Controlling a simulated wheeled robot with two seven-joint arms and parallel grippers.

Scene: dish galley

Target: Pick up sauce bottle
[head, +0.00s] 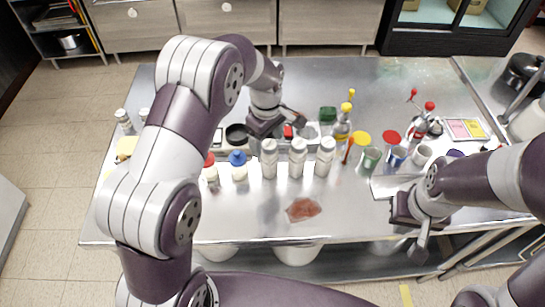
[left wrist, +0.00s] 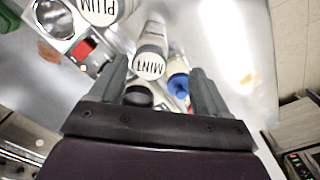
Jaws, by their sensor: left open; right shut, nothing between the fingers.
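Three clear bottles with white labelled lids stand in a row at the table's middle: left (head: 269,158), middle (head: 297,157) and right (head: 325,157). Left of them stand a blue-capped bottle (head: 238,166) and a red-capped bottle (head: 210,168). I cannot tell which is the sauce bottle. My left gripper (head: 283,122) is open above and behind the row. In the left wrist view, a bottle marked MINT (left wrist: 151,52) and the blue cap (left wrist: 178,84) show between or just beyond its fingers (left wrist: 160,75). A PLUM lid (left wrist: 100,10) is further left. My right gripper (head: 420,245) is shut and empty at the front right.
A reddish-brown patch (head: 303,209) lies at the front of the steel table (head: 250,220). Several cups (head: 372,157) and a yellow-capped bottle (head: 343,124) crowd the right of the row. A dark round bowl (head: 236,134) sits beside my left gripper.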

